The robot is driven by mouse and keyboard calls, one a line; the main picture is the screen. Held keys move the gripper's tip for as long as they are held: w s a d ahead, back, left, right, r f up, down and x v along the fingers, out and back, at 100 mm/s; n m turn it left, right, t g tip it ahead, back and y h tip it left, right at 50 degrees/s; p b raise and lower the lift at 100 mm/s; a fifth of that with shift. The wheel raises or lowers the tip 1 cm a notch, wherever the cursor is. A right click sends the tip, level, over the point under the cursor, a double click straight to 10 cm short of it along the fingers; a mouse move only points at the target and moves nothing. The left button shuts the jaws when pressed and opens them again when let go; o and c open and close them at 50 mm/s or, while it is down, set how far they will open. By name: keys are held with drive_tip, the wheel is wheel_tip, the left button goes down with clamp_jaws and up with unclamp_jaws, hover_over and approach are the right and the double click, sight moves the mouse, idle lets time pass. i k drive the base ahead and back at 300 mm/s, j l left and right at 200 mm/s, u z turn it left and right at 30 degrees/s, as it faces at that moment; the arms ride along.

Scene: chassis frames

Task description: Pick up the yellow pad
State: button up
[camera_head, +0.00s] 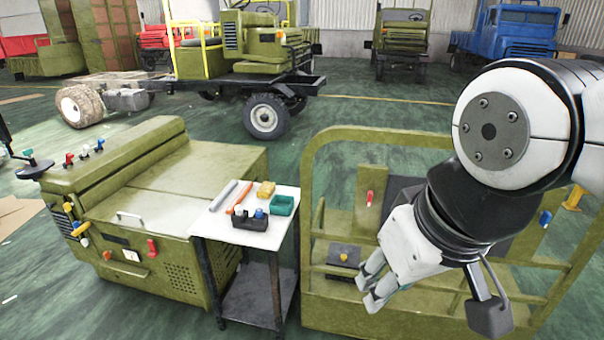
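The yellow pad (266,190) is a small yellow block on the white top of a small side table (213,224), near its back edge. My gripper (365,289) hangs to the right of the table and in front of it, apart from the pad. Its two light fingers point down and left with a gap between them. Nothing shows between them.
A teal bin (283,206), a black holder (250,220), an orange tool (240,197) and a grey rod (223,195) crowd the pad. An olive cabinet (150,205) stands left of the table. An olive railed frame (312,225) stands right.

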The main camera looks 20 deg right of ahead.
sight(266, 190)
drive_tip(key=i+j+z, duration=0.2)
drive_tip(key=i+j, duration=0.15)
drive_tip(key=i, duration=0.15)
drive_tip(key=i+j+z, duration=0.25)
drive_tip(key=i+j, duration=0.15)
drive_tip(key=i, duration=0.3)
drive_tip(key=i+j+z, duration=0.2)
drive_tip(key=i+j, duration=0.35)
drive_tip(key=i, duration=0.2)
drive_tip(key=l, duration=0.1)
